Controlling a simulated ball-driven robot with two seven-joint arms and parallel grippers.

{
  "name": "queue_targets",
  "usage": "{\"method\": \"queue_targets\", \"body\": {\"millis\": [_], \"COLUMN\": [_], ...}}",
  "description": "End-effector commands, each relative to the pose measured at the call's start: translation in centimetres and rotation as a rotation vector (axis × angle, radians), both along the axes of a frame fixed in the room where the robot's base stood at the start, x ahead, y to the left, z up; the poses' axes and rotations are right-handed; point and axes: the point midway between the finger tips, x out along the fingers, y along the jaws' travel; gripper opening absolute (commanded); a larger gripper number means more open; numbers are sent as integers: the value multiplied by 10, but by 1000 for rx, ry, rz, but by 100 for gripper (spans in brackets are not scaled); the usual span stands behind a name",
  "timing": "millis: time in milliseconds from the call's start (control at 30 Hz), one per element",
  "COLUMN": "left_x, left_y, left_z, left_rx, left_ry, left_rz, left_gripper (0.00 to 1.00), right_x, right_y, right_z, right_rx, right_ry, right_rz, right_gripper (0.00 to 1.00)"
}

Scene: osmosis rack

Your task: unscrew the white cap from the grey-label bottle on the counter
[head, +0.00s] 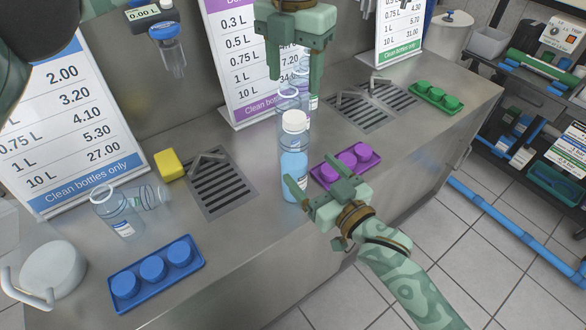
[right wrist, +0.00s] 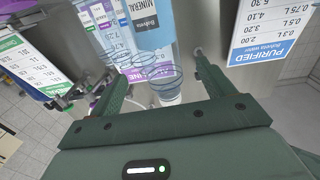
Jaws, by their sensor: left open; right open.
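The bottle (head: 294,165) with blue liquid stands upright on the counter (head: 240,235). Its white cap (head: 294,121) is on the neck. My left gripper (head: 288,75) is open and empty, above and behind the cap, pointing down. My right gripper (head: 315,180) is open at the bottle's lower right, with one finger overlapping the bottle in the picture. I cannot tell whether it touches.
Clear bottles stand behind the bottle. A purple tray (head: 318,172) of caps is close on its right. A blue tray (head: 205,272), a clear bottle (head: 118,212), a yellow sponge (head: 168,164) and a drain grate (head: 220,183) are on the left.

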Motion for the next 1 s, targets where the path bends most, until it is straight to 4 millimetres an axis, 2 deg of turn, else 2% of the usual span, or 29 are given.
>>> {"method": "queue_targets", "body": {"millis": [200, 400, 567, 833, 1000], "left_x": [0, 0, 0, 0, 0], "left_y": [0, 0, 0, 0, 0], "left_z": [0, 0, 0, 0, 0], "left_rx": [-1, -1, -1, -1, -2], "left_ry": [1, 0, 0, 0, 0], "left_rz": [-1, -1, -1, -1, -1], "left_gripper": [58, 58, 58, 58, 58], "right_x": [42, 67, 75, 76, 75], "right_y": [28, 44, 49, 50, 50], "right_z": [1, 0, -1, -1, -1], "right_rx": [1, 0, -2, -1, -1], "right_ry": [-1, 0, 1, 0, 0], "right_rz": [1, 1, 1, 1, 1], "right_gripper": [81, 81, 81, 81, 34]}}
